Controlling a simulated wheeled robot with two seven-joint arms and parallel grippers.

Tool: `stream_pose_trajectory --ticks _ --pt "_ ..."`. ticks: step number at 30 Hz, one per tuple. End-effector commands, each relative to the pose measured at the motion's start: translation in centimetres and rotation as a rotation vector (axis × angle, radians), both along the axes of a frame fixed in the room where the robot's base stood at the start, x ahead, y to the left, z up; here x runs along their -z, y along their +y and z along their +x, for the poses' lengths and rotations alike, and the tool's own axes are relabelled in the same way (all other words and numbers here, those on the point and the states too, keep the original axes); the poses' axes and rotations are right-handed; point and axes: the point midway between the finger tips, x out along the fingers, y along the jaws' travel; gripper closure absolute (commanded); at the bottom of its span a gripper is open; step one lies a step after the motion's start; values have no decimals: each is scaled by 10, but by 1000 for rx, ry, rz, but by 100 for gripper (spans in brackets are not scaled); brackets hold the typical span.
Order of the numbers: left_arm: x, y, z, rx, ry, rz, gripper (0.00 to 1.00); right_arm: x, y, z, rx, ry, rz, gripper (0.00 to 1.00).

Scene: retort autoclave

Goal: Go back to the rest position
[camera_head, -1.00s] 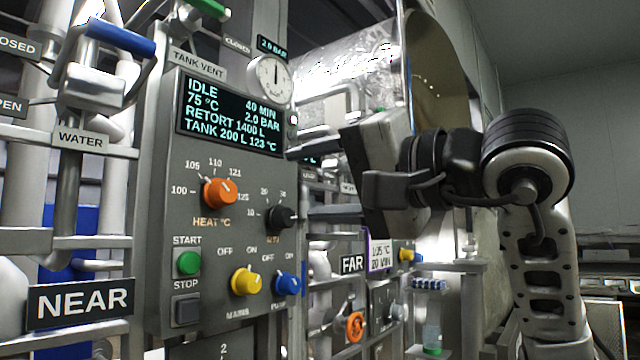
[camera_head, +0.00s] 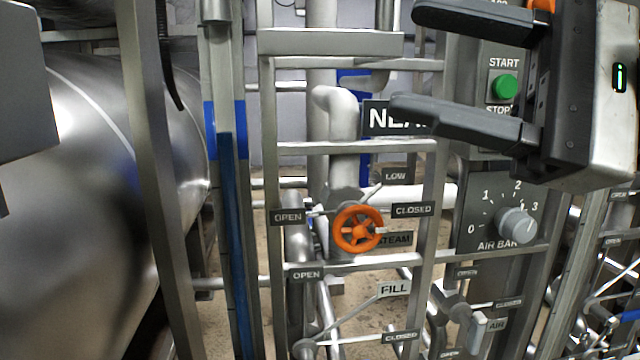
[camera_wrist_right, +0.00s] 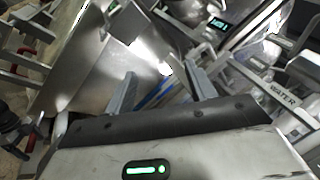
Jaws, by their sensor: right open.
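My right gripper (camera_head: 408,58) is at the upper right of the head view, its two dark fingers pointing left. The fingers are apart with nothing between them. The lower finger passes in front of the NEAR sign (camera_head: 380,119) and hides part of it. In the right wrist view the right gripper's fingers (camera_wrist_right: 161,75) also stand apart and empty, in front of metal surfaces. My left gripper is not clearly seen; a plain grey shape at the left edge of the head view cannot be identified.
A pipe rack with an orange handwheel (camera_head: 358,230) stands at centre. A large steel cylinder (camera_head: 90,190) fills the left. A WATER label (camera_wrist_right: 284,95) shows in the wrist view.

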Motion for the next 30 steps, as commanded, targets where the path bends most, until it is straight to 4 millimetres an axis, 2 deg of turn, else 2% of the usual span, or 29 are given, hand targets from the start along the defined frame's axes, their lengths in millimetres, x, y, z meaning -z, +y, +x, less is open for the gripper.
stream_pose_trajectory --ticks 2,4,6,8,9,11,12,14,15,17,18,20,21,24,25,27,30 --pt "0 0 0 -1 0 -1 17 1 2 1 -183 266 300 45" --pt "0 0 0 -1 -1 -1 17 0 -11 12 -309 505 583 45" --pt "0 0 0 -1 -1 -1 17 9 -34 36 -403 750 883 45" --pt "-1 0 0 -1 -2 -1 17 30 -59 62 -457 955 1155 45" --pt "-1 0 1 -1 -2 -1 17 51 -75 79 -478 1081 1335 45" --pt "-1 0 1 -1 -2 -1 17 86 -96 100 -488 1237 1575 45" --pt "-1 0 1 -2 -3 -1 17 112 -108 111 -483 1324 1727 45" --pt "-1 0 1 -2 -3 -1 17 154 -122 123 -461 1437 1944 45" --pt "-1 0 1 -1 -3 0 17 183 -130 127 -438 1500 2086 45" --pt "-1 0 1 -1 -4 0 17 229 -139 128 -391 1582 2294 45" --pt "-2 0 1 -1 -4 0 17 259 -143 126 -349 1625 2431 45" --pt "-2 0 1 0 -4 0 17 304 -147 117 -274 1673 2635 45" --pt "-2 0 1 0 -4 0 17 334 -149 108 199 -1577 -2578 45" --pt "-2 1 1 1 -5 3 17 399 -147 77 30 -1333 -2412 45" --pt "-2 1 1 2 -5 3 17 416 -145 67 -13 -1270 -2368 45" --pt "-2 1 1 3 -5 4 17 446 -141 44 -96 -1142 -2281 45" --pt "-2 2 1 4 -6 6 17 478 -135 13 -190 -998 -2180 45"
